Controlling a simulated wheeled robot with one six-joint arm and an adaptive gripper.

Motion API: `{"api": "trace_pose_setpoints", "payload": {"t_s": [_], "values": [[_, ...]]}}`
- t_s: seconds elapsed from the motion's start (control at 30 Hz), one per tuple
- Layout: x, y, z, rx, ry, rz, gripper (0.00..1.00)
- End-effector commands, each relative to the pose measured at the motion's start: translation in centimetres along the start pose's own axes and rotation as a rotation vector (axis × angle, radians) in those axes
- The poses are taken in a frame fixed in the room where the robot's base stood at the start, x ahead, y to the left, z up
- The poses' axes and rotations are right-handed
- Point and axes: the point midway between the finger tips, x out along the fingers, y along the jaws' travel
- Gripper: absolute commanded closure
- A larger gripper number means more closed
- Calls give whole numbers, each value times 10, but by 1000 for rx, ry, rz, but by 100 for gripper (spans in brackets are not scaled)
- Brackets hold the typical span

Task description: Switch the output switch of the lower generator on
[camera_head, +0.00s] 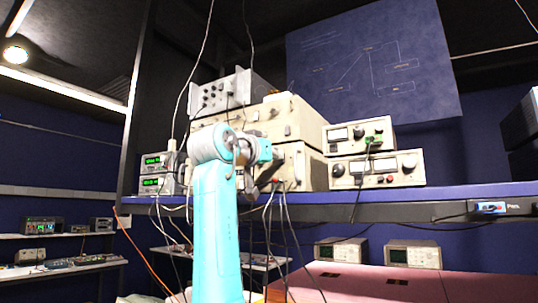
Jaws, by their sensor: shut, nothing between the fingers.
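Two large beige instruments are stacked on the blue shelf. The upper beige unit (305,122) rests on the lower beige unit (312,172), which appears to be the lower generator. My teal and white arm covers the left part of the lower unit's front, and its output switch cannot be made out. My gripper (273,184) is a small dark shape close to the lower unit's front, partly hidden by my wrist. It is shut and empty. Whether it touches the panel cannot be told.
A grey knobbed unit (222,94) sits on top. Two metered units (360,135) (378,170) are stacked to the right, and green-display units (157,162) to the left. Cables (288,225) hang over the shelf edge (450,193). Two oscilloscopes (341,250) (412,254) stand below.

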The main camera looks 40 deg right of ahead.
Motion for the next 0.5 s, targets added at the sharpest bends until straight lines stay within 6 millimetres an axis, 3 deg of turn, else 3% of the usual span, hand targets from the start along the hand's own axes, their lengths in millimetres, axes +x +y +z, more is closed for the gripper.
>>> {"api": "trace_pose_setpoints", "payload": {"t_s": [0.37,0.5], "values": [[2,0,0,0,0,0,100],[13,1,-5,0,0,1,100]]}}
